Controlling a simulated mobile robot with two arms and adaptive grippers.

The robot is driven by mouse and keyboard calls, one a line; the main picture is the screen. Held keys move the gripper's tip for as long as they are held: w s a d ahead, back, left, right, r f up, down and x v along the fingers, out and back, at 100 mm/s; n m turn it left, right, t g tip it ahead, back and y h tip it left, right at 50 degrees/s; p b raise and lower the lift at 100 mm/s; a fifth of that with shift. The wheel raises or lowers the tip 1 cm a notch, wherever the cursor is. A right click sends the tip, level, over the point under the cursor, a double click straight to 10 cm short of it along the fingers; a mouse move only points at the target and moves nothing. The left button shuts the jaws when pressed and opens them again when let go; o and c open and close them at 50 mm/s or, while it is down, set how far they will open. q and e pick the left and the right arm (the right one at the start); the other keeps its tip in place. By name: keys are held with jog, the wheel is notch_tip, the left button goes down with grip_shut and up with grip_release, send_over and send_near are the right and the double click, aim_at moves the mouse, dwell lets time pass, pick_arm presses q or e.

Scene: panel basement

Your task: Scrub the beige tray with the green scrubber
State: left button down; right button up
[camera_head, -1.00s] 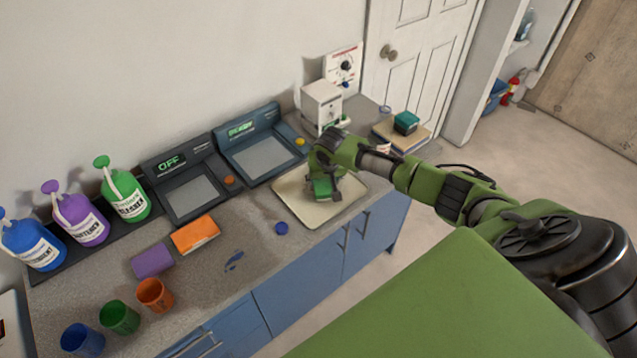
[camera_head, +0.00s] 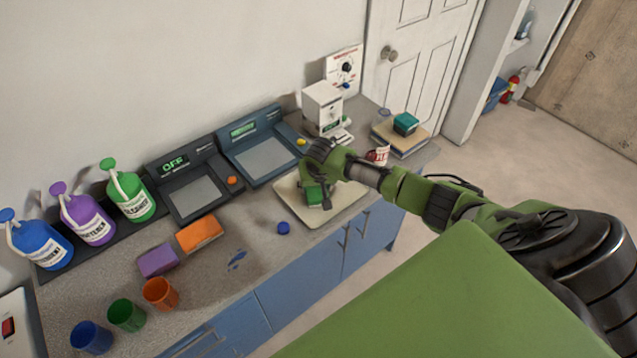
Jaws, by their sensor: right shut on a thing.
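The beige tray (camera_head: 337,211) lies flat on the grey counter, near its front edge, in front of the dark blue scale. My right gripper (camera_head: 318,190) reaches over the tray from the right. It is shut on the green scrubber (camera_head: 314,195), a small green block, held low over the left part of the tray. I cannot tell whether the scrubber touches the tray's surface. The gripper and arm hide part of the tray's back and right side. My left gripper is not in view.
Behind the tray stand two scales (camera_head: 262,155) and a white dispenser (camera_head: 322,108). A blue cap (camera_head: 283,228) lies just left of the tray, with orange (camera_head: 200,234) and purple (camera_head: 158,261) blocks further left. A red-and-white can (camera_head: 378,155) stands behind my arm. Cups and bottles are at left.

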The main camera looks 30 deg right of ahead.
notch_tip(320, 180, up, 2)
jog(key=shift+d+r+p, duration=0.1)
jog(key=shift+r+p, duration=0.05)
jog(key=shift+p, duration=0.4)
jog(key=shift+r, duration=1.9)
jog(key=shift+r, duration=1.5)
